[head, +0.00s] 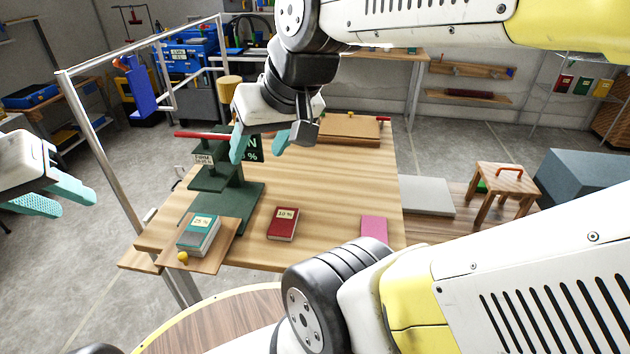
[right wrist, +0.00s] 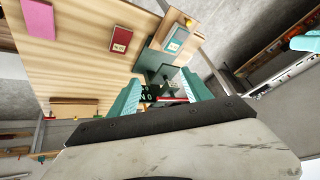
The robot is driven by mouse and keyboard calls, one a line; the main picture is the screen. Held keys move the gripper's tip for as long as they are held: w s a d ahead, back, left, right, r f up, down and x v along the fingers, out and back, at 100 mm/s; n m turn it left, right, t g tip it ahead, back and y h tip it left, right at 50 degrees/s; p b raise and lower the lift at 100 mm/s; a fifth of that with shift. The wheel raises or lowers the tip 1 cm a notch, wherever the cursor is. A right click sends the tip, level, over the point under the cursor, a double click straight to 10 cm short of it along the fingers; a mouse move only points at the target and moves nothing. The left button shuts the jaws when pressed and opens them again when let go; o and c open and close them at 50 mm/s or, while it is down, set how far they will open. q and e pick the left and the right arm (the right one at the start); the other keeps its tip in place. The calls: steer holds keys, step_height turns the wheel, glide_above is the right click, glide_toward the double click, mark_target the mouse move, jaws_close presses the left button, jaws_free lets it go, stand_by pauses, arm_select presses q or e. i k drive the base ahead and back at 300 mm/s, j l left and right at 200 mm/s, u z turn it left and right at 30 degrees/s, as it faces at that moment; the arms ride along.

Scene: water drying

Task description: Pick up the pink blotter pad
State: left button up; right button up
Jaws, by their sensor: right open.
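The pink blotter pad (head: 374,228) lies flat near the front right corner of the wooden table; the right wrist view also shows it (right wrist: 41,18) at the upper left. My right gripper (head: 264,148) is open and empty, above the table beside the dark green stand, well away from the pad. In the right wrist view, its teal fingers (right wrist: 163,92) stand apart with the stand between them in the picture. My left gripper (head: 72,204) is at the far left, off the table, with its fingers apart and nothing between them.
A red 10 % book (head: 283,224) lies left of the pad. A teal book (head: 199,235) lies on a wooden board farther left, near a yellow ball (head: 183,257). The dark green stand (head: 238,207) carries a red bar. A brown board (head: 345,130) lies at the back.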

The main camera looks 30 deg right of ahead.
mark_target(371, 226)
steer(key=z, duration=1.75)
steer(key=k+j+u, duration=0.1)
steer(key=u, duration=0.4)
steer(key=k, duration=0.05)
